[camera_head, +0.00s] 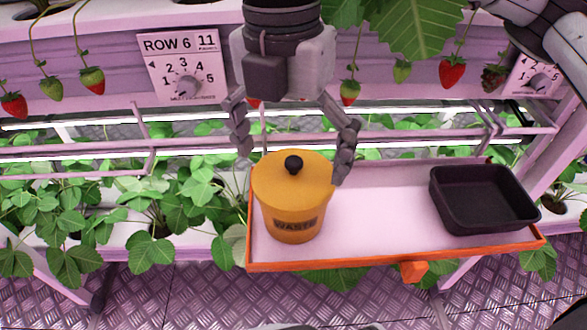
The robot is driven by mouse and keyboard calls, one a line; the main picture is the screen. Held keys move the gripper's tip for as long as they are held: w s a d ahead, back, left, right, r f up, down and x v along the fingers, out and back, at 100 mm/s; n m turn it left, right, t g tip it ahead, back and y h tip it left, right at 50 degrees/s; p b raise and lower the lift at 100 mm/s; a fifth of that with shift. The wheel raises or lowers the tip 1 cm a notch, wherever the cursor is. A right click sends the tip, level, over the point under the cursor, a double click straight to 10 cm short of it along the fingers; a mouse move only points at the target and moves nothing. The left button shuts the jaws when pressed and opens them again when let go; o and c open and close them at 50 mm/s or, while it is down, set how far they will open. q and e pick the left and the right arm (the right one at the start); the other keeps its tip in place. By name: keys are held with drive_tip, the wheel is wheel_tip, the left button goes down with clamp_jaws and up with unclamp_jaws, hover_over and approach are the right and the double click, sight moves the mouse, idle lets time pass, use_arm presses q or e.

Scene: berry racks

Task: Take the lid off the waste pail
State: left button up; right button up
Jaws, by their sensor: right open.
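The yellow-orange waste pail (292,215), marked WASTE, stands upright at the left end of an orange-rimmed tray. Its lid (270,170) is on, with a round black knob (293,165) in the middle. My right gripper (292,162) comes down from the top of the view, open. Its two fingers appear on either side of the knob, the right finger overlapping the lid's right edge in the picture. Nothing shows between the fingers; whether they touch the lid I cannot tell. My left gripper is not in view.
The tray (380,262) has free pale floor between the pail and an empty black bin (484,198) at its right. A ROW 6 dial sign (183,68), hanging strawberries (452,72) and rack rails lie behind. Leafy plants (75,215) fill the left.

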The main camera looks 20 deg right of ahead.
drive_tip(key=c, duration=1.6)
drive_tip(key=shift+s, duration=0.1)
drive_tip(key=shift+c, duration=0.2)
